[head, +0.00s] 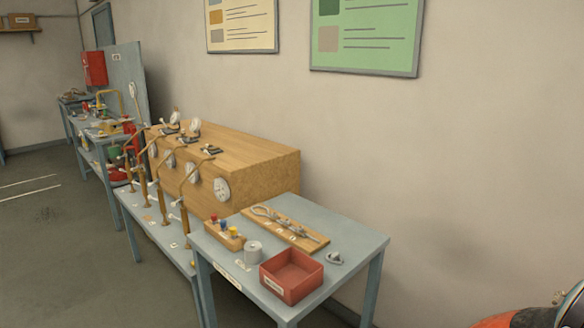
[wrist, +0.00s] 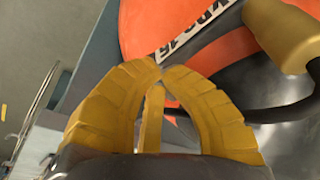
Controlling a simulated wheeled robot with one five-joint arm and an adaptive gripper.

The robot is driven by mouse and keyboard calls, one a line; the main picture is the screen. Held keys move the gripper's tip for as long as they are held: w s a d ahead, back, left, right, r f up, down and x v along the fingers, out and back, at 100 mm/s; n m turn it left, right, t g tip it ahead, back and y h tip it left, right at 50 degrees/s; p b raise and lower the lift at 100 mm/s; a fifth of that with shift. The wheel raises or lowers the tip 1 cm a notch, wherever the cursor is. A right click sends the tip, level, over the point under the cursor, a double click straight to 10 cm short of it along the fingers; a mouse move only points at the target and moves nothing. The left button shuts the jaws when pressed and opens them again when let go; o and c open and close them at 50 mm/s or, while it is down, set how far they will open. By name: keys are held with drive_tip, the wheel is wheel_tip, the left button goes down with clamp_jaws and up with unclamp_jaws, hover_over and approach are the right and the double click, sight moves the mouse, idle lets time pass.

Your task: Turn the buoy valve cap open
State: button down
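The orange and black buoy (head: 530,318) is at the bottom right corner of the head view, mostly cut off, with a small brass-coloured fitting (head: 559,297) on it. In the wrist view the buoy's orange side (wrist: 140,30) fills the upper middle, with a white lettered label (wrist: 195,30). A brass-coloured cylinder (wrist: 285,35), possibly the valve cap, is at the upper right, apart from my fingers. My gripper (wrist: 161,67) has yellow ribbed fingers whose tips nearly meet. A narrow yellow bar, perhaps a third finger, shows between them. I see nothing held.
A dark hose or strap (wrist: 285,110) runs below the brass cylinder. A blue-grey table (head: 345,238) by the wall holds a red bin (head: 291,290), a tool board and small parts. A wooden cabinet with gauges (head: 250,160) stands behind it. Floor is clear at the left.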

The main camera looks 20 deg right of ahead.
drive_tip(key=shift+s+a+b, duration=0.15)
drive_tip(key=shift+a+b, duration=0.25)
drive_tip(key=shift+a, duration=0.1)
idle(0.7)
drive_tip(key=d+p+v, duration=0.1)
drive_tip(key=p+v, duration=0.3)
drive_tip(key=v, duration=0.1)
drive_tip(key=shift+d+r, duration=0.2)
drive_tip(key=shift+r, duration=0.35)
drive_tip(key=a+f+n+y, duration=0.1)
drive_tip(key=a+f+y, duration=0.25)
drive_tip(key=a, duration=0.95)
drive_tip(key=w+a+r+n+t, duration=0.1)
drive_tip(key=w+a+r+n, duration=0.4)
drive_tip(key=a, duration=0.7)
drive_tip(key=w+a+r+n+t, duration=0.1)
drive_tip(key=w+a+r+n, duration=0.4)
drive_tip(key=a, duration=0.6)
drive_tip(key=w+a+r+n+t, duration=0.1)
drive_tip(key=w+a+r+n, duration=0.5)
drive_tip(key=a, duration=0.6)
drive_tip(key=w+n+h, duration=0.1)
drive_tip(key=w+n, duration=0.1)
drive_tip(key=shift+w+a+n+t, duration=0.2)
drive_tip(key=shift+a+n+t, duration=0.1)
